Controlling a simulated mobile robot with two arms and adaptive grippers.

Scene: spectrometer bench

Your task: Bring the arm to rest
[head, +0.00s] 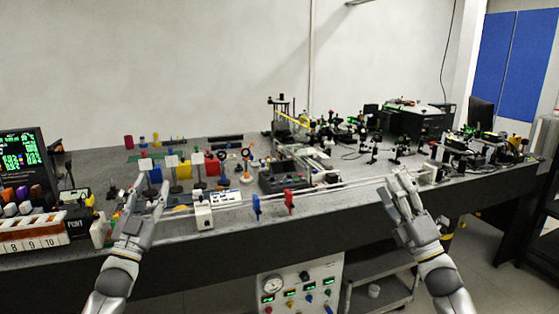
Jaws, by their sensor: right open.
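My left gripper (150,184) is raised at the front left of the bench, with its two fingers apart and nothing seen between them. It overlaps part of the row of coloured optics behind it in the picture. My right gripper (396,183) is open and empty near the bench's front edge, right of centre. I cannot tell from this one view how high either gripper is above the bench top.
The long grey bench (345,205) carries blue (256,207) and red (289,202) clips near its front edge. A numbered rack (35,232) and a display (22,160) are at left. A black instrument (413,122) stands back right.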

